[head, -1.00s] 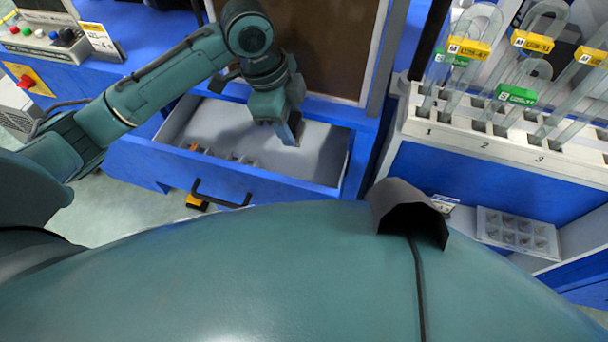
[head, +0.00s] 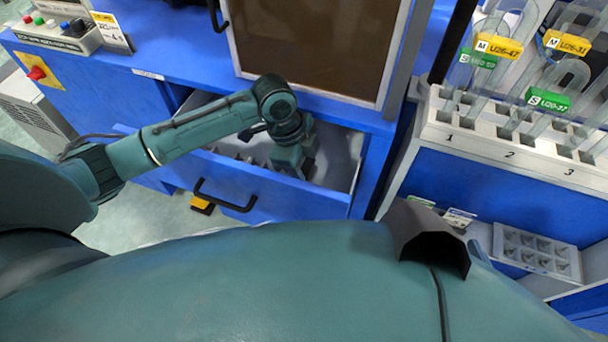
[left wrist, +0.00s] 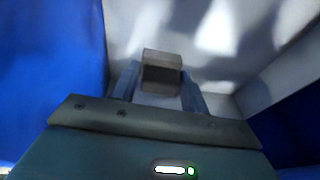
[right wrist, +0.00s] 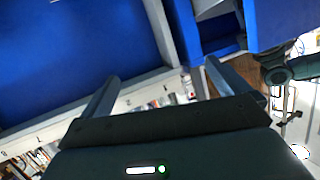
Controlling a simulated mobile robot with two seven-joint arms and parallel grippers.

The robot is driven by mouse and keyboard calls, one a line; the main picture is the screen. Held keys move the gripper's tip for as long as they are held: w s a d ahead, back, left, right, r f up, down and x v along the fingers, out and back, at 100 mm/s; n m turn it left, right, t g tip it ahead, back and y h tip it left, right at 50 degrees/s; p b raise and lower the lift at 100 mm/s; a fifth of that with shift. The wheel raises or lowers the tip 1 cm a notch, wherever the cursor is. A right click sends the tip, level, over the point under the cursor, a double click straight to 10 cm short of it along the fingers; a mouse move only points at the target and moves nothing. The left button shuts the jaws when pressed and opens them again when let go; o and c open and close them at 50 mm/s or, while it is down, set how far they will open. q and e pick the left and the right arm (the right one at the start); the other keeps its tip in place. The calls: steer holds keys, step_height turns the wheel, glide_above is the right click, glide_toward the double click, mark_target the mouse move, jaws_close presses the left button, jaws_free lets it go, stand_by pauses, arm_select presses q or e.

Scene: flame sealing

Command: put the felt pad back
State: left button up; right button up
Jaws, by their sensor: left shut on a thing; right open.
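My left gripper (head: 292,168) reaches down into the open blue drawer (head: 262,190) in the head view. In the left wrist view the left gripper (left wrist: 160,88) is shut on a small grey-beige block, which looks like the felt pad (left wrist: 162,72). The pad is between the fingertips, above the pale drawer floor; whether it touches the floor I cannot tell. The arm hides the pad in the head view. My right gripper (right wrist: 160,95) is open and empty in the right wrist view, and I cannot make it out in the head view.
Several small items (head: 235,158) lie in the drawer's left part. A dark-paned cabinet front (head: 315,40) stands behind the drawer. A white numbered rack (head: 500,135) with glass tubes is at the right, with a small tray (head: 537,252) below.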

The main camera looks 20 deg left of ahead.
arm_select(q)
step_height(320, 180, down, 3)
steer(key=shift+f+b, duration=0.2)
steer(key=shift+b, duration=0.15)
steer(key=shift+f, duration=0.3)
arm_select(e)
steer(key=shift+s+d+r, duration=0.15)
steer(key=shift+d+r, duration=0.05)
steer(key=shift+d, duration=0.15)
arm_select(q)
steer(key=o, duration=1)
steer(key=shift+c, duration=0.2)
arm_select(e)
steer(key=shift+s+a+f, duration=0.1)
steer(key=shift+a+f, duration=0.05)
steer(key=shift+f, duration=0.05)
arm_select(q)
steer(key=p+v, duration=0.2)
steer(key=v, duration=1)
steer(key=shift+r+p, duration=0.1)
steer(key=shift+p, duration=0.25)
arm_select(e)
steer(key=shift+w+a+f+g, duration=0.15)
steer(key=shift+w+a+g, duration=0.15)
steer(key=shift+w+a, duration=0.2)
